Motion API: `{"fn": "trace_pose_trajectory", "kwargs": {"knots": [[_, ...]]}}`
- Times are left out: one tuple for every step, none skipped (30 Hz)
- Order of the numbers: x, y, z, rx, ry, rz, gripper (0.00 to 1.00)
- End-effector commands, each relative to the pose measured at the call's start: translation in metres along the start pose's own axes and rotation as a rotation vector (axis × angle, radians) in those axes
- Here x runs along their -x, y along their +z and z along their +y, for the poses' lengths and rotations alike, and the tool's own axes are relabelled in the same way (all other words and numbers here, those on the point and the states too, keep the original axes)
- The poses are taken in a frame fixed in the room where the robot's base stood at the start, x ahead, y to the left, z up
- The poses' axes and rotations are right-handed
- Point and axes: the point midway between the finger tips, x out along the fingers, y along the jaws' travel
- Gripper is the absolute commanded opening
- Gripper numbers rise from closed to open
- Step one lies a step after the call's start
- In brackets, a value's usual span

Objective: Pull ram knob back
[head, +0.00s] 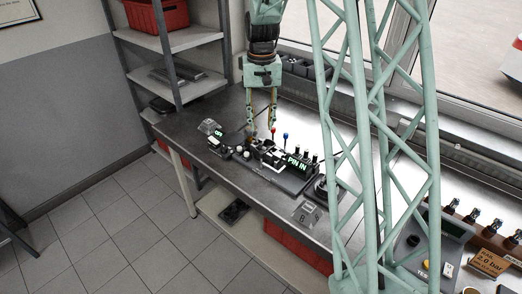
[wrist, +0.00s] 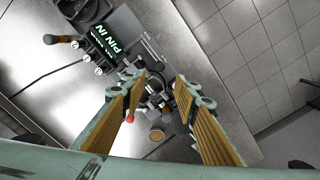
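A dark press fixture (head: 290,175) with a lit "PIN IN" display (head: 298,163) stands on the steel workbench. The display also shows in the wrist view (wrist: 107,40). Small knobs and levers stand on the fixture, including a red ball knob (head: 273,129) and a blue one (head: 286,135). I cannot tell for sure which part is the ram knob. The red ball shows in the wrist view (wrist: 130,119) close beside the left finger. My gripper (head: 262,128) points down over the fixture. In the wrist view, my gripper (wrist: 162,82) has its fingers apart with fixture parts visible between them; it holds nothing visible.
A lit "ON" unit (head: 217,132) sits at the bench's left end. A shelf rack (head: 180,42) with a red bin (head: 155,14) stands behind it. A window ledge runs along the back. Bare steel bench (head: 205,150) lies at the front left.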

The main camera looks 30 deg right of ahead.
Motion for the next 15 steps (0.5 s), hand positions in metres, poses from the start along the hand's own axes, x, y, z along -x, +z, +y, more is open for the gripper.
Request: {"fn": "trace_pose_trajectory", "kwargs": {"knots": [[0.0,-0.0001,0.0001,0.0,0.0,0.0,0.28],[-0.0001,-0.0001,0.0001,0.0,0.0,0.0,0.28],[-0.0001,0.0,0.0001,0.0,0.0,0.0,0.28],[-0.0001,0.0,0.0,0.0,0.0,0.0,0.28],[-0.0001,0.0,0.0,0.0,0.0,0.0,0.28],[-0.0001,0.0,0.0,0.0,0.0,0.0,0.28],[-0.0001,0.0001,0.0,0.0,0.0,0.0,0.28],[-0.0002,0.0001,0.0,0.0,0.0,0.0,0.28],[-0.0004,0.0002,0.0,0.0,0.0,0.0,0.28],[-0.0006,0.0002,0.0,0.0,0.0,0.0,0.28],[-0.001,0.0002,0.0,0.0,0.0,0.0,0.28],[-0.0018,0.0003,0.0,0.0,0.0,-0.001,0.28],[-0.0027,0.0004,0.0,0.0,0.0,-0.001,0.28],[-0.0036,0.0004,0.0,0.0,0.0,-0.001,0.28],[-0.0053,0.0004,0.0,0.0,0.0,-0.001,0.28]]}}
